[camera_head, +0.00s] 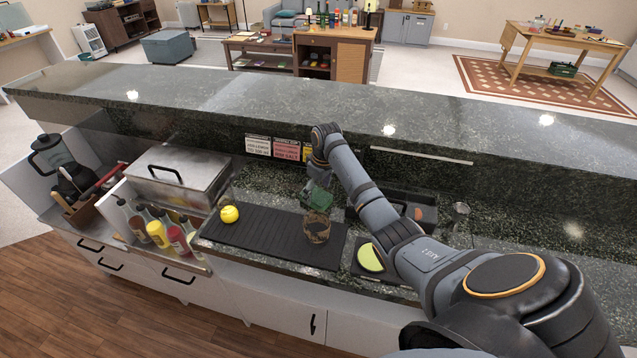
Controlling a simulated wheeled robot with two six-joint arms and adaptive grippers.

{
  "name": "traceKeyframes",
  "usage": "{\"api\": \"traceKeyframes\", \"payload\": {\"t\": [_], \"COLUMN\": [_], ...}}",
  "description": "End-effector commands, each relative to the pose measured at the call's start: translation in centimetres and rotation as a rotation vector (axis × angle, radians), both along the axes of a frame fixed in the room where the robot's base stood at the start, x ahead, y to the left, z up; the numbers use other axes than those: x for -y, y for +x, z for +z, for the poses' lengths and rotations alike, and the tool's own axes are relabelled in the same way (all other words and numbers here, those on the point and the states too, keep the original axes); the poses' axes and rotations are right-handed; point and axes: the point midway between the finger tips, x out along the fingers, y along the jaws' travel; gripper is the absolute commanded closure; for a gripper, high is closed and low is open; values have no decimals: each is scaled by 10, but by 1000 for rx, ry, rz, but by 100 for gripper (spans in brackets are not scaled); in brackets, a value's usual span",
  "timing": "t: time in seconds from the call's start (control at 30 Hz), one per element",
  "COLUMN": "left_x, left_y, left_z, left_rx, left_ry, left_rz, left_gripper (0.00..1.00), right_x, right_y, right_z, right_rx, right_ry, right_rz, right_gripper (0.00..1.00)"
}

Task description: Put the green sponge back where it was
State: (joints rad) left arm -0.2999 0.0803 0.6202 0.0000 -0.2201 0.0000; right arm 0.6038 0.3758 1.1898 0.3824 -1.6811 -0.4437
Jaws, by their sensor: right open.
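A flat, rounded lime-green thing (370,257), which looks like the sponge, lies on a small dark mat or tray (360,272) near the counter's front edge, left of my right forearm. My right arm reaches in from the right. Its gripper (316,205) points down, open, with a dark green part showing, just above a brown camouflage-patterned cup (316,230). I cannot tell whether the fingertips touch the cup. The cup stands on the right part of a long black ribbed mat (265,236). My left gripper is out of view.
A yellow ball (229,214) sits on the black mat's left part. Further left are a steel lidded box (178,172), several bottles (157,232) and a blender (52,155). A raised dark counter (250,100) runs behind. A metal cup (459,212) stands right of my arm.

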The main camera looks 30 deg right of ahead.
Motion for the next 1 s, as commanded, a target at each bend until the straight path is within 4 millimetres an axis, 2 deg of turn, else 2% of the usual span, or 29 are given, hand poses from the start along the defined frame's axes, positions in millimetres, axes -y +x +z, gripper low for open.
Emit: {"api": "traceKeyframes", "payload": {"t": [0.3,0.5,0.67,1.0], "left_x": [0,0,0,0], "left_y": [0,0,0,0], "left_z": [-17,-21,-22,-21], "left_rx": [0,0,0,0], "left_ry": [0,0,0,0], "left_rz": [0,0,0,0], "left_gripper": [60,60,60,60], "right_x": [4,5,5,5], "right_y": [-10,-14,-16,-16], "right_z": [73,104,111,111], "right_rx": [5,3,1,1], "right_ry": [-3,-1,0,0], "right_rz": [0,0,0,0], "right_gripper": [18,18,18,18]}}
